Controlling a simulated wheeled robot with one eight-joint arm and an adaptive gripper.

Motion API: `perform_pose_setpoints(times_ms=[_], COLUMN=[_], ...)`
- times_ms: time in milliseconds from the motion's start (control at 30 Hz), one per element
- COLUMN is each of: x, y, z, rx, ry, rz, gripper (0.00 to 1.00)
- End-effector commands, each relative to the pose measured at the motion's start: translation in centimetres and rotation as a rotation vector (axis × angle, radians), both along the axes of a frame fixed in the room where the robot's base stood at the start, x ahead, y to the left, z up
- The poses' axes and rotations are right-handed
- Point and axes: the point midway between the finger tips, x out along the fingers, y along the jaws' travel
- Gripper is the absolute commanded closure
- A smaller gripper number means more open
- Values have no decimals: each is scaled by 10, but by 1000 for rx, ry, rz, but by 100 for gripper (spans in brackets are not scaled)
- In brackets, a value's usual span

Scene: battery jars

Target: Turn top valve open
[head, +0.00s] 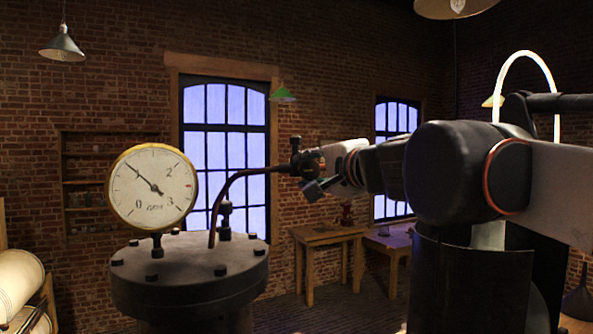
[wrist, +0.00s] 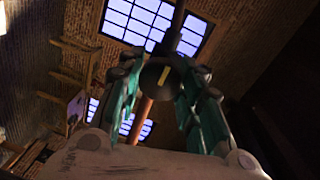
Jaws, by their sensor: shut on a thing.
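The lidded dark vessel (head: 190,270) stands at the lower left in the head view. My gripper (head: 312,168) is at this fitting, reaching in from the right. In the wrist view my gripper (wrist: 160,72) has its teal fingers on both sides of a dark round part (wrist: 158,78) with a brass-coloured mark, and is shut on it. This looks like the valve's handle. The finger contact is dim, and my gripper hides part of the fitting in the head view.
A round pressure gauge (head: 153,187) stands on the lid, left of the pipe. A small dark fitting (head: 225,218) and several bolts are also on the lid. Wooden tables (head: 328,236) stand by the brick wall behind. A white roll (head: 18,285) is at the far left.

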Motion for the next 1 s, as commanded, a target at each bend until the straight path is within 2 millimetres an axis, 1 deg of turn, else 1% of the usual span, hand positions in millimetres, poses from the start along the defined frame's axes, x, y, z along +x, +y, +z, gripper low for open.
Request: perform_pose_setpoints(times_ms=[33, 100, 433, 567, 667, 767, 1000], x=[-1, -1, -1, -7, -18, -34, -76], y=[0, 1, 0, -3, -8, -15, -32], z=[-2, -2, -1, 0, 1, 2, 5], rx=[-3, -2, 0, 0, 0, 0, 0], ry=[0, 1, 0, 0, 0, 1, 1], rz=[2, 2, 1, 1, 0, -2, -1], gripper=[60, 46, 46, 46, 46, 46, 46])
